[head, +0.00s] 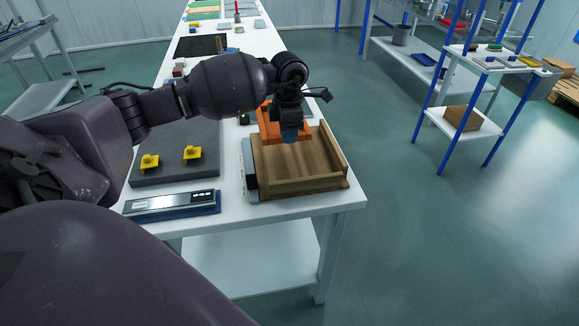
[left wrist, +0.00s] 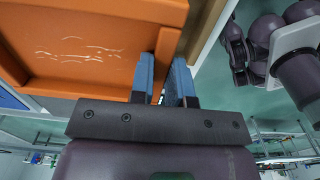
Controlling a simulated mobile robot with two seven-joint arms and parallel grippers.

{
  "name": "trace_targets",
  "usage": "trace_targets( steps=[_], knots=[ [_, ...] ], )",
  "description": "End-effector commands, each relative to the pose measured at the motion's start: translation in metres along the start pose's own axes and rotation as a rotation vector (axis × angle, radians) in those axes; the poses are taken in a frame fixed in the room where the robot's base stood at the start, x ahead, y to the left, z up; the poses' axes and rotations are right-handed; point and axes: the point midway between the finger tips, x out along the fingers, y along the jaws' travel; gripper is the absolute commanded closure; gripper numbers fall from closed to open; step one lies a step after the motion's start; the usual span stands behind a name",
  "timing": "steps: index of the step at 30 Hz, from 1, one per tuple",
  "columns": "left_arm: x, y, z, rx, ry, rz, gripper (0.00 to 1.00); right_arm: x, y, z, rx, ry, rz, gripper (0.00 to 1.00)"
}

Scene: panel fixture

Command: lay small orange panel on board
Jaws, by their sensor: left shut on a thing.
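The orange panel (head: 268,123) is tray-like, with a raised rim. In the left wrist view (left wrist: 90,45) it fills the upper left, with pale scratch-like marks on its face. My left gripper (head: 291,134) has blue fingers; they are shut on the panel's rim, one on each side, as the left wrist view (left wrist: 165,70) shows. The panel is tilted in the head view, at the back of the wooden board (head: 300,184). The board has raised wooden edges and a bare floor. The gripper hides part of the panel; I cannot tell whether it touches the board. My right gripper is not in view.
A grey mat (head: 160,176) with two yellow pieces (head: 192,153) lies left of the board. A device with a display (head: 172,203) lies near the table's front edge. The board sits close to the table's right edge. Blue-framed shelves (head: 480,68) stand apart at right.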

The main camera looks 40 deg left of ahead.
Motion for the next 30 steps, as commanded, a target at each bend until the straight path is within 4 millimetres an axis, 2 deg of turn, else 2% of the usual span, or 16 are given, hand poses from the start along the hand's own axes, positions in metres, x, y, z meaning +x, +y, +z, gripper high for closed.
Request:
trace_targets(
  steps=[3, 9, 17, 26, 30],
  knots=[
    [0.029, -0.001, 0.0, -0.001, 0.002, -0.004, 1.0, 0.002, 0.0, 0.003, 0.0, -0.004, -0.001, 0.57],
    [0.065, -0.001, 0.0, 0.0, 0.001, -0.002, 1.0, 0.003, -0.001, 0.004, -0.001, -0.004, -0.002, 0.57],
    [0.08, 0.0, 0.0, 0.0, 0.0, 0.001, 1.0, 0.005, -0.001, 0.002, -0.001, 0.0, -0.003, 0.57],
    [0.117, -0.001, 0.0, 0.0, 0.001, -0.002, 1.0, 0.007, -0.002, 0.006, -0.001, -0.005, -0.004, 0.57],
    [0.119, 0.0, 0.0, 0.001, -0.001, 0.003, 1.0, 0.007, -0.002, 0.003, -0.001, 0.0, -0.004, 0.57]
  ],
)
